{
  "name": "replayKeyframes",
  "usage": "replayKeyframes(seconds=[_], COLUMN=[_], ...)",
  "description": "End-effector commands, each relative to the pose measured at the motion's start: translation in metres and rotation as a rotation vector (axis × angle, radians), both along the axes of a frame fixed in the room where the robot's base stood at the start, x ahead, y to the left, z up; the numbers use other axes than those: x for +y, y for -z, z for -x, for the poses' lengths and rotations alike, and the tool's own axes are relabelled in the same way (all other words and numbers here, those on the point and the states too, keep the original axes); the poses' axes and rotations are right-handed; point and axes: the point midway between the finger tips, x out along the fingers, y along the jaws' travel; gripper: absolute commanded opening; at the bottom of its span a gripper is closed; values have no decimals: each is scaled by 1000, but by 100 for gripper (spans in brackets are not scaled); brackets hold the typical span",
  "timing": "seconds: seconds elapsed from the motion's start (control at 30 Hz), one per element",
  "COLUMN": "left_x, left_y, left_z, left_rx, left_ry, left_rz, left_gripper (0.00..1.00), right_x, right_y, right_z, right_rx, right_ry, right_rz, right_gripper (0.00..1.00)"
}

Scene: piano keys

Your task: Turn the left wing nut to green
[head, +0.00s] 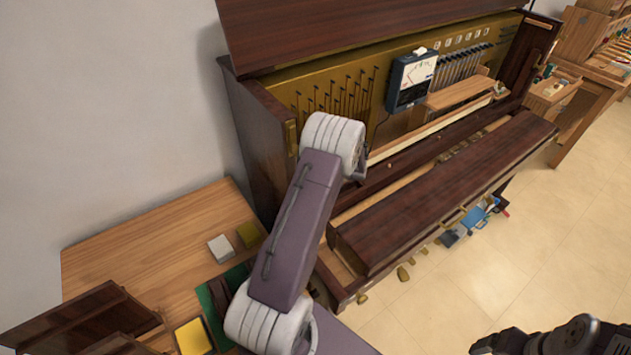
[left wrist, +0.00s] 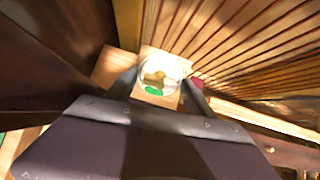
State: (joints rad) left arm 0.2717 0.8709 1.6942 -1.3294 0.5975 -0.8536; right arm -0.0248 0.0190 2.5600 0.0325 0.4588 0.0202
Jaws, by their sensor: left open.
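In the left wrist view a brass-yellow wing nut (left wrist: 154,76) sits on a round white dial with a green patch (left wrist: 154,90) on its near edge. The dial is on a light wooden block (left wrist: 146,99). My left gripper (left wrist: 160,84) is open, with one finger on each side of the dial. I cannot tell whether the fingers touch the nut. In the head view my left arm reaches into the open piano and hides the nut and the left gripper. My right gripper (head: 497,343) is at the bottom right, away from the piano, its jaws unclear.
The open piano (head: 400,225) has a raised lid (head: 350,30) and a dark front board. A meter (head: 412,80) stands inside it. A wooden table (head: 130,240) with small blocks is at the left. Several loose pieces lie on the floor below the front board.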

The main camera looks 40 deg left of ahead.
Motion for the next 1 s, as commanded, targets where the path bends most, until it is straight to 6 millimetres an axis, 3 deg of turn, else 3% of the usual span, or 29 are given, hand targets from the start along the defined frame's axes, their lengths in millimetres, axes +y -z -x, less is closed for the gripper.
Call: replayKeyframes(seconds=[1.0], left_x=[-4], left_y=[-6], left_z=[2], left_rx=[0], left_ry=[-1], left_rz=[0], left_gripper=[62], right_x=[0], right_y=[-3], right_z=[0], right_rx=[0], right_ry=[0], right_rz=[0], right_gripper=[86])
